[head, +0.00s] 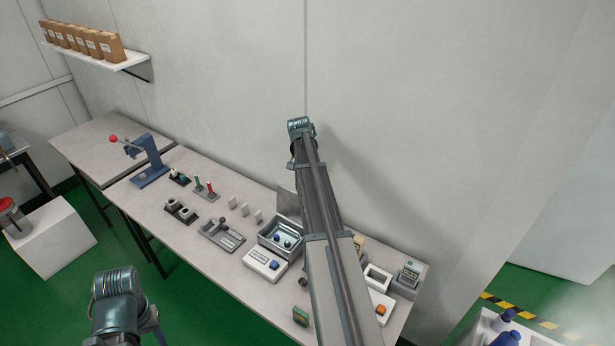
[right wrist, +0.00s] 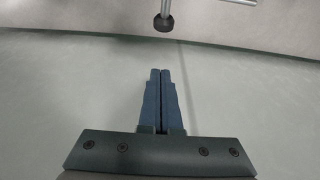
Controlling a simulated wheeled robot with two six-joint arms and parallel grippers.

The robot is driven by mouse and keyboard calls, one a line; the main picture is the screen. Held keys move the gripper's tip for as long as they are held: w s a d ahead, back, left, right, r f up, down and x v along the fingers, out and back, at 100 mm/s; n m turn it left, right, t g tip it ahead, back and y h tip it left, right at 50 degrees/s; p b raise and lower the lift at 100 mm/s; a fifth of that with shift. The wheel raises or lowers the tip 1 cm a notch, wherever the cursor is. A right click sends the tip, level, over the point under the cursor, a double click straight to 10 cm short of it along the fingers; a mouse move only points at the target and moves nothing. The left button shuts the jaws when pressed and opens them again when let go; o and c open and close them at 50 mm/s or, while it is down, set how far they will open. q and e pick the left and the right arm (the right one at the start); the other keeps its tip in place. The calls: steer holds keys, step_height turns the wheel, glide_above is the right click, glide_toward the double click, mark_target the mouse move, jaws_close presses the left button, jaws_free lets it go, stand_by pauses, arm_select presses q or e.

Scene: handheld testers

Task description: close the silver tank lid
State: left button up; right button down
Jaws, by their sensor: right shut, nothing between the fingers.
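The silver tank (head: 278,245) stands on the long table with its top open. Its lid (head: 288,201) stands upright at the tank's back edge, partly hidden by my right arm. Blue items show inside the tank. My right gripper (right wrist: 160,72) is shut and empty in the right wrist view, with a plain pale surface behind it. In the head view my right arm rises in front of the table and its fingers are hidden. My left arm shows at the lower left, but its fingers are not visible.
A blue press (head: 147,160) is farther left. A rod with a black end (right wrist: 163,22) shows in the wrist view.

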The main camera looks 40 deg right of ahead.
arm_select(q)
step_height(320, 180, down, 3)
steer(key=shift+r+b, duration=0.2)
steer(key=shift+b, duration=0.55)
arm_select(e)
steer(key=a+f, duration=0.1)
steer(key=s+a+f, duration=0.1)
steer(key=a, duration=0.1)
steer(key=shift+f, duration=0.25)
steer(key=shift+w+a, duration=0.1)
